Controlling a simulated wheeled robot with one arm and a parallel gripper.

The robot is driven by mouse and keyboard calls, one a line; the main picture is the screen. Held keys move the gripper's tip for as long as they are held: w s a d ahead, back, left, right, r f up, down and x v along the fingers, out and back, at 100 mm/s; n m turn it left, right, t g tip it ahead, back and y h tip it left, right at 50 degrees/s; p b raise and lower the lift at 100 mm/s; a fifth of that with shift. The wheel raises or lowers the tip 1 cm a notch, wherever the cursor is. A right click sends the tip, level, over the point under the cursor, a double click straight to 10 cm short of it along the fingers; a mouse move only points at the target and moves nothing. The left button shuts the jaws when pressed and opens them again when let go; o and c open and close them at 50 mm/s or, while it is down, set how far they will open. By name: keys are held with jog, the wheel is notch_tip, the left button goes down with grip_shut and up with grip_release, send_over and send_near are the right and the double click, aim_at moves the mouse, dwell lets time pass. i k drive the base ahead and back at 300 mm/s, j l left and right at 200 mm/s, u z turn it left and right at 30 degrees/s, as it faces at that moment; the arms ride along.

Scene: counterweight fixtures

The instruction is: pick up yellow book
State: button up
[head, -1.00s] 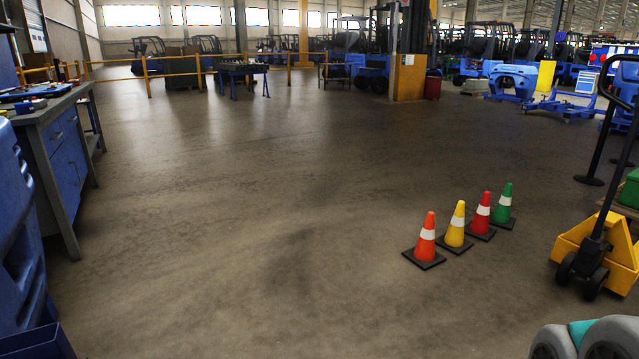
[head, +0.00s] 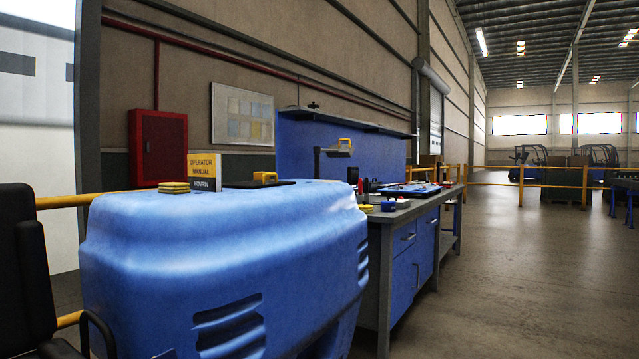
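A yellow book (head: 203,163) with a grey lower band stands upright on the far edge of the blue machine cover (head: 225,225), left of centre in the head view. My gripper is not in view.
A black seat (head: 22,270) stands at the left. A blue workbench (head: 405,260) with tools adjoins the cover on the right. A red cabinet (head: 158,147) hangs on the wall behind. The floor (head: 530,270) at the right is clear.

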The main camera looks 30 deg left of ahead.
aim_at(205, 170)
jog(key=i+j+u, duration=0.1)
jog(key=i+u, duration=0.75)
jog(key=i+l+u, duration=0.15)
jog(key=i+u, duration=0.3)
jog(key=i+l+u, duration=0.25)
jog(key=u, duration=0.2)
